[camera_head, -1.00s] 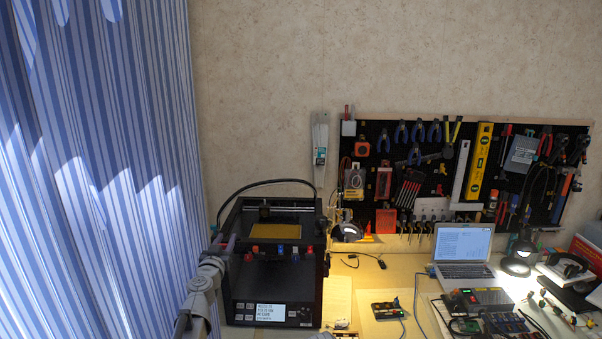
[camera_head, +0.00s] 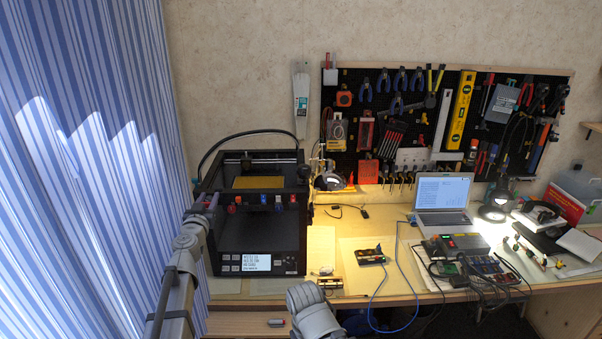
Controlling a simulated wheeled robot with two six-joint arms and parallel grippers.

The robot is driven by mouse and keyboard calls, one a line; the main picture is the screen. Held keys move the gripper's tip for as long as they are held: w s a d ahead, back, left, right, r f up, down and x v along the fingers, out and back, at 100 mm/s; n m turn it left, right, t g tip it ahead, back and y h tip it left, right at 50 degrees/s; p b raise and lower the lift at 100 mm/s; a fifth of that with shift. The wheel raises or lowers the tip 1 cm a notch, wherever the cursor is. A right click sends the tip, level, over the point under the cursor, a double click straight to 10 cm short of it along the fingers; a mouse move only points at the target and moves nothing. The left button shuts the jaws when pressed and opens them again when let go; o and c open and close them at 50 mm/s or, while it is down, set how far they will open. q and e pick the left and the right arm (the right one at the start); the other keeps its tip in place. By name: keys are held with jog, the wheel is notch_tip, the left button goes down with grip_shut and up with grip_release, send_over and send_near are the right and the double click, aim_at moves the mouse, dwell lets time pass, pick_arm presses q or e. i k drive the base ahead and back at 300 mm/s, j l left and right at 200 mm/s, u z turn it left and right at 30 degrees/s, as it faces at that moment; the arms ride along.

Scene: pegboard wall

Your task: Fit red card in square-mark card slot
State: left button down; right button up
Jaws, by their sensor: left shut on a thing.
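My left arm rises from the lower left, and my left gripper (camera_head: 208,203) is at the front left edge of the black 3D printer (camera_head: 256,225). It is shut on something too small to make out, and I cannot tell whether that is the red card. Several small red and blue pieces (camera_head: 232,208) show along the printer's front, just right of the gripper. I cannot pick out the square-mark card slot with certainty. A grey link of my own arm (camera_head: 313,312) shows at the bottom centre. My right gripper is not in view.
A pegboard of tools (camera_head: 408,105) hangs on the wall. The desk (camera_head: 335,228) carries a small dark board (camera_head: 370,257), a laptop (camera_head: 443,192), a lit lamp (camera_head: 494,208) and cabled devices at right. A striped curtain (camera_head: 85,170) fills the left side.

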aim_at(336, 283)
jog(key=i+l, duration=0.1)
jog(key=l, duration=0.95)
jog(key=i+l, duration=0.15)
jog(key=l, duration=0.95)
jog(key=i, duration=0.05)
